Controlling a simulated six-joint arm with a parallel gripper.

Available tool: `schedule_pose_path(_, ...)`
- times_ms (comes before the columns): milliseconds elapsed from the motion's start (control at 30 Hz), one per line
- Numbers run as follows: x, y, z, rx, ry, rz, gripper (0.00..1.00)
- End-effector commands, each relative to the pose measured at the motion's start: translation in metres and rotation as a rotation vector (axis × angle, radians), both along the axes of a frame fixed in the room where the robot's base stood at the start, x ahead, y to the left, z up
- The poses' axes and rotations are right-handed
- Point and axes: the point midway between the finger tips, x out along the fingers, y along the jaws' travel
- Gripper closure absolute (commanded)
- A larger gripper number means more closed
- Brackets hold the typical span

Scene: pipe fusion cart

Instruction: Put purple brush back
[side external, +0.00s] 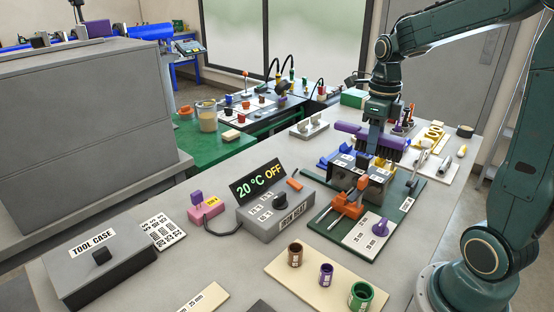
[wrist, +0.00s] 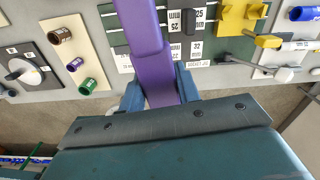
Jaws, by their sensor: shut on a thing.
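The purple brush (side external: 348,128) is held crosswise in my gripper (side external: 377,125) above the green fusion board (side external: 430,172). In the wrist view the brush (wrist: 148,40) runs from the top edge down between the two blue fingers of my gripper (wrist: 160,93). The fingers are shut on it. The brush looks about level in the side view, clear above the grey block (side external: 362,180) with the orange clamp (side external: 347,203). Dark shapes hang below the brush, perhaps its bristles; the gripper hides its middle part.
The iron heat box (side external: 276,216) stands left of the board. Yellow parts (side external: 432,133) lie behind right. The grey tabletop around the tool case (side external: 103,268) has free room.

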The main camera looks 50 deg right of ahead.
Motion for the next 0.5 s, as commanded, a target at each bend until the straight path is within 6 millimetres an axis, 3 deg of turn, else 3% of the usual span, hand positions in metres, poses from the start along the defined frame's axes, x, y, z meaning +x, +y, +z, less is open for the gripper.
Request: schedule_pose_path(500,0.079,0.092,0.008,0.000,0.000,0.495,0.89)
